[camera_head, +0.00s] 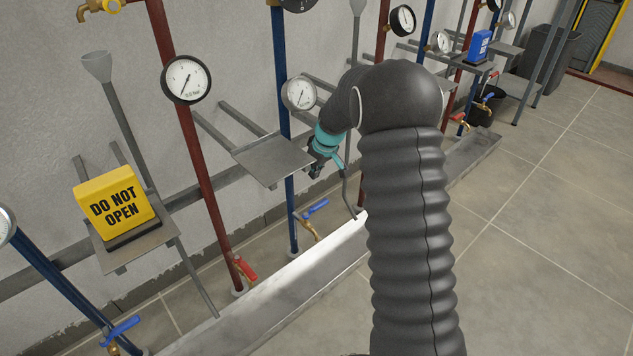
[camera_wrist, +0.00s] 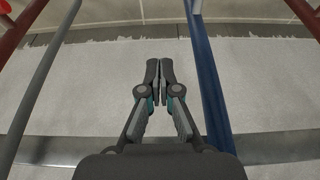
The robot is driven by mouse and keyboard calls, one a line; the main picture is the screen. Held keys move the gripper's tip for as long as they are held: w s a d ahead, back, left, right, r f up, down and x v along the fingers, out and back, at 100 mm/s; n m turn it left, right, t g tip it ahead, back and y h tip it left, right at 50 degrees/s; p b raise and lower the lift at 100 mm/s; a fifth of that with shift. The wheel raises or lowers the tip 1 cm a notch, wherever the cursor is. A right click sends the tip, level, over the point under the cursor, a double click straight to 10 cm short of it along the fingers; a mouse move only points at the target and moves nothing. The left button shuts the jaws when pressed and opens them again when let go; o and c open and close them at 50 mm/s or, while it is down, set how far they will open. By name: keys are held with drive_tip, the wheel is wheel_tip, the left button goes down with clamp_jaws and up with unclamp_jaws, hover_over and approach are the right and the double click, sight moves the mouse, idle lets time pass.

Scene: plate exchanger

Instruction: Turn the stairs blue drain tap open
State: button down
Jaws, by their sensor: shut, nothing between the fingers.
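Several blue-handled taps show in the head view: one with a brass spout (camera_head: 316,209) low on the middle blue pipe (camera_head: 281,70), one at the lower left (camera_head: 120,331), and one farther back at the right (camera_head: 488,98). No sign marks which is the stairs tap. My gripper (camera_head: 316,168) is beside the middle blue pipe, above the nearest blue handle and apart from it. In the wrist view my gripper (camera_wrist: 160,66) has its fingers together and empty, with a blue pipe (camera_wrist: 205,80) just to their right. No blue handle shows there.
A small grey shelf (camera_head: 272,158) stands left of my gripper. A red-handled tap (camera_head: 245,269) is low on the red pipe. A metal trough (camera_head: 290,291) runs along the floor. A yellow "DO NOT OPEN" sign (camera_head: 116,205) stands left. The right floor is clear.

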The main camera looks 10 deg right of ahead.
sight(316, 208)
wheel_tip(316, 208, down, 8)
drive_tip(key=b, duration=0.1)
drive_tip(key=shift+s+d+f, duration=0.2)
drive_tip(key=shift+s+d, duration=0.1)
drive_tip(key=shift+s, duration=0.15)
